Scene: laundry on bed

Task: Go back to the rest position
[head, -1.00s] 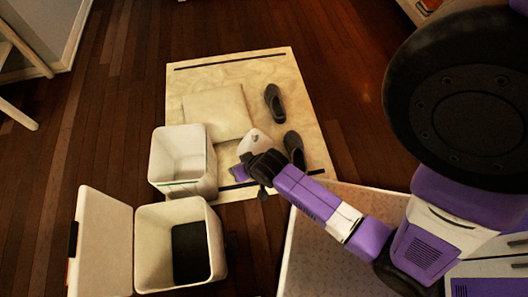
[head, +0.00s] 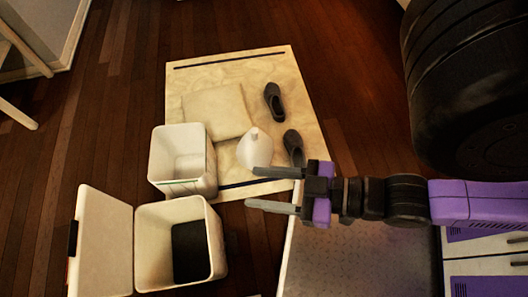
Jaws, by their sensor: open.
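My gripper (head: 262,190) is open and empty in the head view. Its two fingers point left, above the front edge of the cream rug and the corner of my base. The arm reaches in from the right edge of the picture. A white rounded object (head: 256,150), like a bottle or jug, is on the rug (head: 292,72) just beyond the upper finger. The gripper appears apart from it.
An open white bin (head: 160,160) stands on the rug's left side. Another bin (head: 146,250), lid open and a dark item inside, stands in front. A cream cushion (head: 215,112) and two dark shoes (head: 274,100) (head: 293,146) lie on the rug. Wooden floor (head: 370,130) is clear at right.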

